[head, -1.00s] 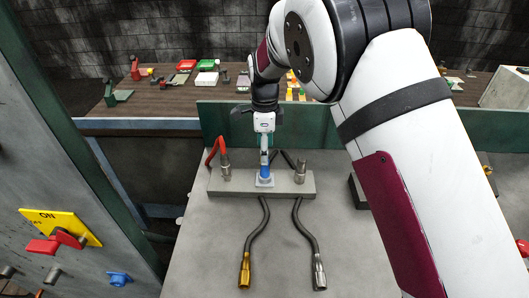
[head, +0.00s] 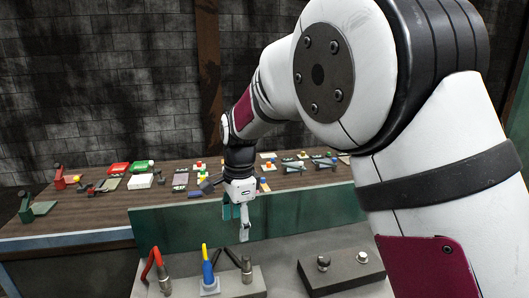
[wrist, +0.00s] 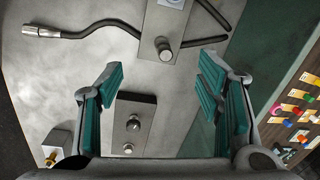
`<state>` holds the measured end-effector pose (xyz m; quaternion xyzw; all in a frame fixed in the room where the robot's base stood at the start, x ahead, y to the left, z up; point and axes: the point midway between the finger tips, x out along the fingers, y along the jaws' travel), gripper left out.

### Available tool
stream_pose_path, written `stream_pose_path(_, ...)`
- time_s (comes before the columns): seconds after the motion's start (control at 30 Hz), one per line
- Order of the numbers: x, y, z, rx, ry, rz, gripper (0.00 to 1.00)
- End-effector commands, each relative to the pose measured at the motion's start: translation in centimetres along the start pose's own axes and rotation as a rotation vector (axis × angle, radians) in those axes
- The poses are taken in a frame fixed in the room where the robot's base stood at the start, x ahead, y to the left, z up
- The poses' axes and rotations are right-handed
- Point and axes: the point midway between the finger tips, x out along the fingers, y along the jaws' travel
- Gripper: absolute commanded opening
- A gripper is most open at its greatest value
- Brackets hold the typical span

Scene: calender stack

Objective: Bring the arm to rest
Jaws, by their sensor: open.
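My gripper (head: 238,230) is open and empty. In the head view it hangs with its fingers down, in front of the green panel and above the grey bench. In the wrist view its teal-padded fingers (wrist: 163,72) are wide apart with nothing between them. My white arm reaches in from the right, bent at the elbow. A blue and yellow handle (head: 208,268) stands on a light square base on a grey block, left of and below my gripper and apart from it.
A red hose (head: 150,265) and metal fittings stand on the grey block (head: 254,287). A dark block with two knobs (head: 350,267) lies right. The green panel (head: 290,212) rises behind the bench. A wooden table (head: 110,212) beyond holds many small parts.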

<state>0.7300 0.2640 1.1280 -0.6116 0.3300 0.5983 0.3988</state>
Motion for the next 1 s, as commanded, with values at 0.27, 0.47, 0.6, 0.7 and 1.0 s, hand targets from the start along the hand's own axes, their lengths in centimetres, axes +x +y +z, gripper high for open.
stream_pose_path(0.27,-9.4,8.0,-5.9,-0.259,0.014,-0.104,0.6)
stream_pose_path(0.47,-13.7,15.0,-8.5,-0.458,0.068,-0.163,0.6)
stream_pose_path(0.6,-15.6,20.1,-9.5,-0.601,0.127,-0.192,0.6)
stream_pose_path(0.7,-16.5,23.8,-9.9,-0.702,0.178,-0.205,0.6)
stream_pose_path(1.0,-16.2,33.4,-9.9,-0.978,0.341,-0.182,0.6)
